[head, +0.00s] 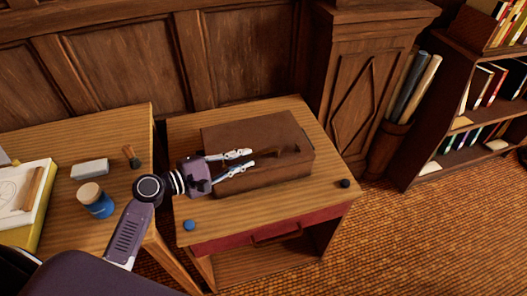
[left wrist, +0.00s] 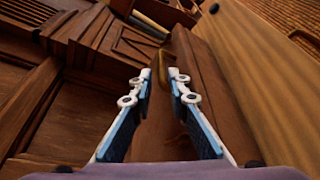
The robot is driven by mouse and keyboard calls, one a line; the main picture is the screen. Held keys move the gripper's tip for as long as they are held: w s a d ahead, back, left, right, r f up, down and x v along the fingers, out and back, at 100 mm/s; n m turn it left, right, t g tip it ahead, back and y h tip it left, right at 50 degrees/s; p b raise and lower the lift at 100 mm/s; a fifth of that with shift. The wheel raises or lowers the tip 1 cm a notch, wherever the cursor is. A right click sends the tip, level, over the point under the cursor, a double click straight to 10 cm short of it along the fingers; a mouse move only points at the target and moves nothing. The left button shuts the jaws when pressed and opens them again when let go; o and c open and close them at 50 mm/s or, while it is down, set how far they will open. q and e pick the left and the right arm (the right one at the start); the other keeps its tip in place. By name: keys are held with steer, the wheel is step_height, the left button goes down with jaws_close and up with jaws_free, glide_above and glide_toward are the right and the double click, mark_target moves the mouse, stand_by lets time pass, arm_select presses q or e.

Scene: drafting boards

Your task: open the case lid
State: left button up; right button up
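The brown case (head: 235,130) sits on the small wooden table with its lid down. A dark handle (head: 289,152) shows on the case, to the right of my left fingertips. My left gripper (head: 249,158) reaches in over the case from the left, open and empty, its fingers pointing toward the handle. In the left wrist view, the open fingers (left wrist: 160,80) frame the brown case (left wrist: 205,85), and a brass-coloured piece (left wrist: 179,75) shows just past the gap between the tips. I cannot tell whether the fingers touch the case. My right gripper is not in view.
The small table (head: 210,212) carries a blue knob-like object (head: 189,225) and a black one (head: 345,183). A drawing table (head: 120,120) at left holds a blue jar (head: 98,206), an eraser-like block (head: 90,169) and a brush (head: 131,157). Wall panelling stands close behind.

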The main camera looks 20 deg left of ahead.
mark_target(258, 154)
arm_select(q)
steer(key=p+x, duration=0.1)
steer(key=x, duration=0.6)
steer(key=shift+w+d, duration=0.1)
steer(key=shift+d, duration=0.05)
jaws_close()
